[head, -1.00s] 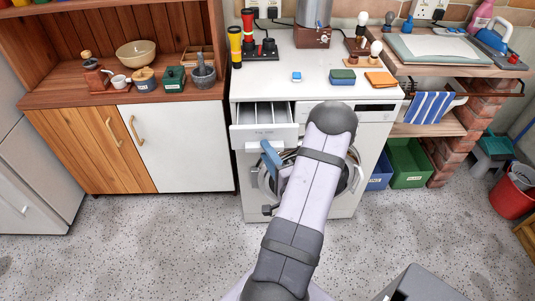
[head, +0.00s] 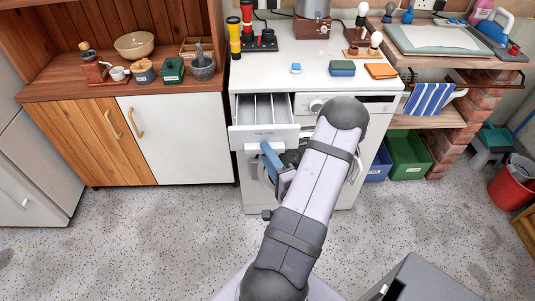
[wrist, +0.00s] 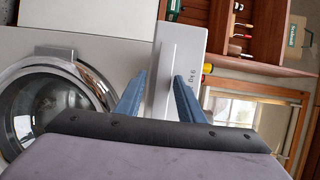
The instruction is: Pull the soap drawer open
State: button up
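The soap drawer (head: 266,134) is pulled out of the upper left of the white washing machine (head: 342,76), with its compartments showing from above. In the wrist view its pale front (wrist: 178,62) stands between and beyond my blue fingers. My gripper (wrist: 160,76) has its fingers apart; the left tip is by the front's edge and the right tip overlaps the front. In the head view my gripper (head: 266,150) is at the lower edge of the drawer front. I cannot tell whether the fingers touch it. My arm hides part of the round door (wrist: 58,98).
A wooden cabinet (head: 180,140) stands left of the machine. On the machine top lie a blue-white block (head: 296,68), a sponge (head: 342,68) and an orange cloth (head: 380,71). Blue and green bins (head: 408,160) stand to the right. The floor in front is mostly clear.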

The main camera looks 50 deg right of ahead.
jog(key=shift+r, duration=0.1)
jog(key=shift+s, duration=0.1)
jog(key=v, duration=0.7)
jog(key=shift+b, duration=0.35)
jog(key=shift+a, duration=0.1)
dwell(0.4)
